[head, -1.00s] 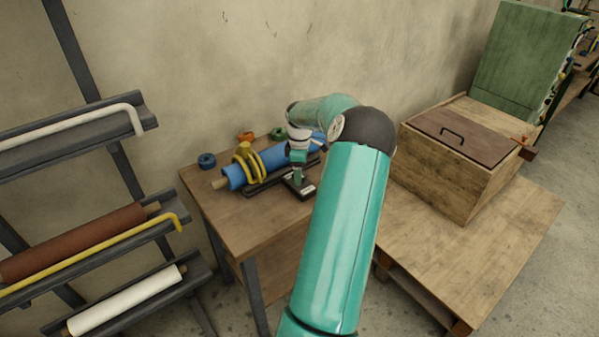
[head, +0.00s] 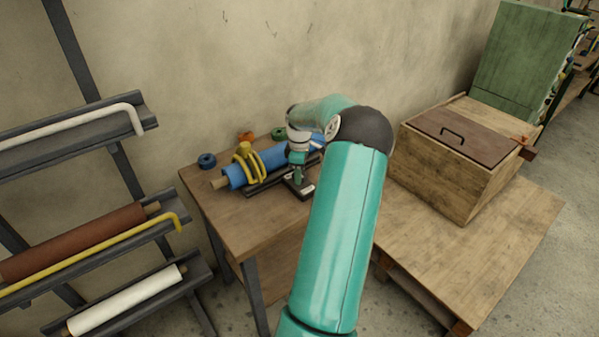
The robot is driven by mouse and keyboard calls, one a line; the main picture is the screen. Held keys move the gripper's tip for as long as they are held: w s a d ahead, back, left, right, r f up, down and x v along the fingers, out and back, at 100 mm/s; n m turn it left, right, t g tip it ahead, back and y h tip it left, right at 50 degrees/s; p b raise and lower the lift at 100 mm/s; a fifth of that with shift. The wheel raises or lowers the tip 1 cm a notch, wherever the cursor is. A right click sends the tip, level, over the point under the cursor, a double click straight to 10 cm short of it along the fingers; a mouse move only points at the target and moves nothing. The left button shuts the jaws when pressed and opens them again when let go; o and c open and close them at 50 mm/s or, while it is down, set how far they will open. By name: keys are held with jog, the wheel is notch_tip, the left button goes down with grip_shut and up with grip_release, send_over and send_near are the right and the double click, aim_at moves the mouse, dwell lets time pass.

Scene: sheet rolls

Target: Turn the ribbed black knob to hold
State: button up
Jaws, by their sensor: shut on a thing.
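My gripper (head: 298,174) points down over a small dark box (head: 301,190) with light marks on its top, near the front right of the wooden table. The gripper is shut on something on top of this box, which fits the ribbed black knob. The knob itself is hidden by the fingers, and its setting and any label wording are too small to read. My teal arm covers the table's right part.
A blue roll (head: 262,166) with yellow clamps (head: 247,164) lies on a dark cradle behind the box. Blue (head: 207,160), orange and green rings lie along the wall. Rack shelves (head: 80,238) stand left; a wooden chest (head: 450,165) stands right on a low platform.

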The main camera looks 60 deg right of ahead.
jog(key=m, duration=0.4)
jog(key=shift+r+m, duration=0.1)
jog(key=shift+m, duration=0.2)
jog(key=m, duration=1.3)
jog(key=shift+m, duration=0.3)
jog(key=m, duration=1.3)
jog(key=shift+m, duration=2.1)
